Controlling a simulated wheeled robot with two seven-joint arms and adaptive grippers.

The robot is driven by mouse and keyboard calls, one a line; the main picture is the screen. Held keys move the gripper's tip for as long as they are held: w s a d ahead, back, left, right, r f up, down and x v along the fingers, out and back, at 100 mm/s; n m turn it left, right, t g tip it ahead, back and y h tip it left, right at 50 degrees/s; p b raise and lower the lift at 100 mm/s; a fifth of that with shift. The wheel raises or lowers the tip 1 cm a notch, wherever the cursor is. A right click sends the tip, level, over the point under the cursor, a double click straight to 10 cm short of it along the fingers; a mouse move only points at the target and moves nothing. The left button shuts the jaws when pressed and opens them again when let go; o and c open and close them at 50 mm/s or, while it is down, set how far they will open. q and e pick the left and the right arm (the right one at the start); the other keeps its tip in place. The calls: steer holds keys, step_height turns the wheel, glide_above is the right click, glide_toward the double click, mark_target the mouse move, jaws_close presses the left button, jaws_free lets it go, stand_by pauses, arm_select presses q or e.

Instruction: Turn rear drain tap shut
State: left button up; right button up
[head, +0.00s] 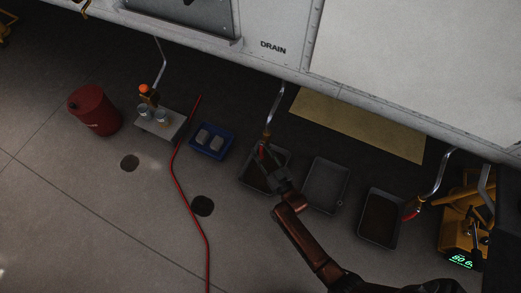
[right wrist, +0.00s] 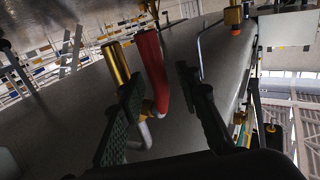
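A bent metal drain pipe (head: 276,100) comes down from the white hull near the word DRAIN. A tap with a red lever (head: 262,151) is at its lower end, above a grey tray. My right gripper (head: 270,168) is at this tap. In the right wrist view its two dark fingers (right wrist: 165,105) stand apart, with the red lever (right wrist: 152,62) between them; I see no clear grip on it. A brass cylinder (right wrist: 116,65) shows beside the lever. Which tap is the rear one is not marked in view. My left gripper is not in view.
Other drain pipes hang at left (head: 161,65) and right (head: 437,176), the right one with a red end. A yellow unit (head: 460,230) with a lit display stands right.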

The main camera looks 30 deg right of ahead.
steer(key=shift+c, duration=0.4)
jaws_close()
stand_by(0.4)
